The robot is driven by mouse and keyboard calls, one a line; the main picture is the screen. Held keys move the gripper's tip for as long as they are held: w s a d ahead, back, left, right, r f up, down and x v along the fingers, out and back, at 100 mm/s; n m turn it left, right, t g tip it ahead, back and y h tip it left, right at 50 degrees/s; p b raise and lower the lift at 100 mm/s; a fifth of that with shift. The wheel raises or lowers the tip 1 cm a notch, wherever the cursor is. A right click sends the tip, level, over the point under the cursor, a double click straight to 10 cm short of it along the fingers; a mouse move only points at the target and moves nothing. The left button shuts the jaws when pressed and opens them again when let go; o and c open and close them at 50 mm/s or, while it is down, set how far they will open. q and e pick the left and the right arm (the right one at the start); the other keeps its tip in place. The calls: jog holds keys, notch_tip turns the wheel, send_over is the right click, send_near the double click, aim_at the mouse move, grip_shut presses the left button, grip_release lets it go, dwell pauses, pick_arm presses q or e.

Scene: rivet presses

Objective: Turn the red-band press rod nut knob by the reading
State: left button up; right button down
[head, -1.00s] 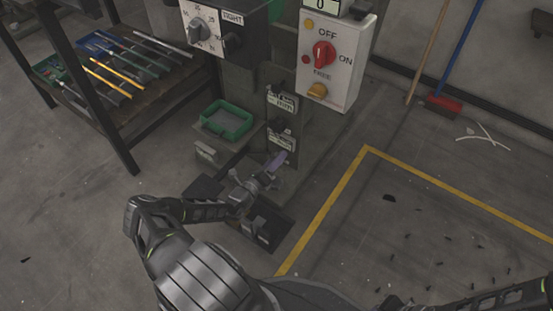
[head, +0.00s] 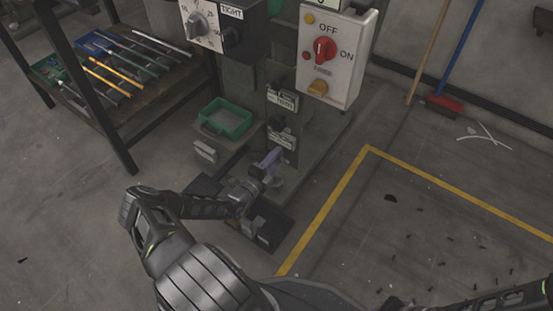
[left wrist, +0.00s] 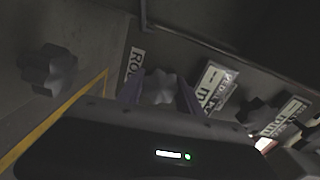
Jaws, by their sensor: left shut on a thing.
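My left gripper (head: 271,165) is low at the front of the press (head: 262,80), its purple fingers against the press column. In the left wrist view its two fingers are shut around a grey lobed knob (left wrist: 160,86). A partly covered white label starting "RO" (left wrist: 135,66) is beside this knob. No red band shows. My right gripper is outside the view; only part of the right arm shows at the lower right.
A white switch box (head: 334,55) with a red knob and a dial panel (head: 204,25) are above. A green tray (head: 225,119) is left of the column. A tool rack (head: 120,85) stands at the left.

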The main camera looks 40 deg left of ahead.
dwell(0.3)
pick_arm(q)
jog(key=o, duration=1.4)
jog(key=shift+c, duration=0.2)
jog(key=shift+s, duration=0.1)
jog(key=s+p, duration=0.2)
jog(key=s, duration=0.5)
jog(key=shift+s+d+p, duration=0.15)
jog(key=shift+s+p, duration=0.15)
jog(key=shift+s, duration=0.05)
